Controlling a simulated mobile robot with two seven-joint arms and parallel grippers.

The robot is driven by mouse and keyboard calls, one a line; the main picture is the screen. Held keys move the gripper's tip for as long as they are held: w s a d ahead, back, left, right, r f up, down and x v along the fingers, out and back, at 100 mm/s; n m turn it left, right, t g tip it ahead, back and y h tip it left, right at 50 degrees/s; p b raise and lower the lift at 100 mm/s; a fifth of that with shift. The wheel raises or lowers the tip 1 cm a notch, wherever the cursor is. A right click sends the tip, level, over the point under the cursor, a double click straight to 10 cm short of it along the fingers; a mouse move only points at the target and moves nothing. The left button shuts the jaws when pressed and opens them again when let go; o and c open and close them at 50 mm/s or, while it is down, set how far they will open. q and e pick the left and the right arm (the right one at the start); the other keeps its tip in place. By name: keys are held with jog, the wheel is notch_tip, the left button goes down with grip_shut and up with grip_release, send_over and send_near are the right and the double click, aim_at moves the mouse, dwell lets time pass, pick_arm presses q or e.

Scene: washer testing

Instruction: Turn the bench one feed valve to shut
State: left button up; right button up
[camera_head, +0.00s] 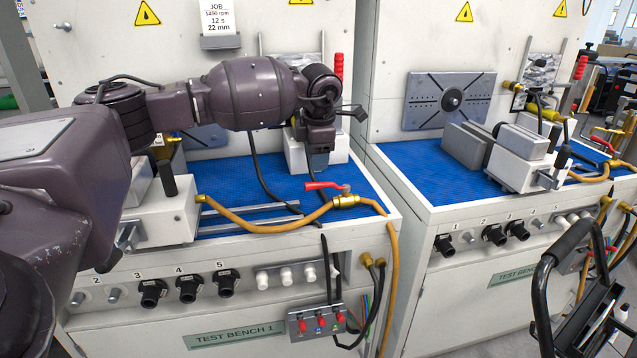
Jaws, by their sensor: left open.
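The bench one feed valve (346,200) is a brass fitting with a red lever (324,185), in an orange hose line at the front right of the blue mat. Its lever points left, roughly level and nearly in line with the valve body. My left gripper (320,158) hangs from my bent arm above and behind the lever, in front of a pale block. It appears apart from the lever and holds nothing that I can see. Its fingers are dark and partly hard to make out. My right gripper is not in view.
Test bench 1's blue mat (270,186) carries an orange hose (262,226) and a white clamp block (165,212) at left. Test bench 2 (465,200) stands to the right, with its own red-levered valve (603,144). A black-handled item (560,300) stands at front right.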

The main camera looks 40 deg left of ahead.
aim_at(316, 183)
pick_arm(q)
jog(key=f, duration=0.2)
jog(key=f+b, duration=0.1)
jog(key=f, duration=0.2)
jog(key=w+a+f, duration=0.1)
jog(key=f, duration=0.2)
jog(key=shift+a, duration=0.1)
grip_shut()
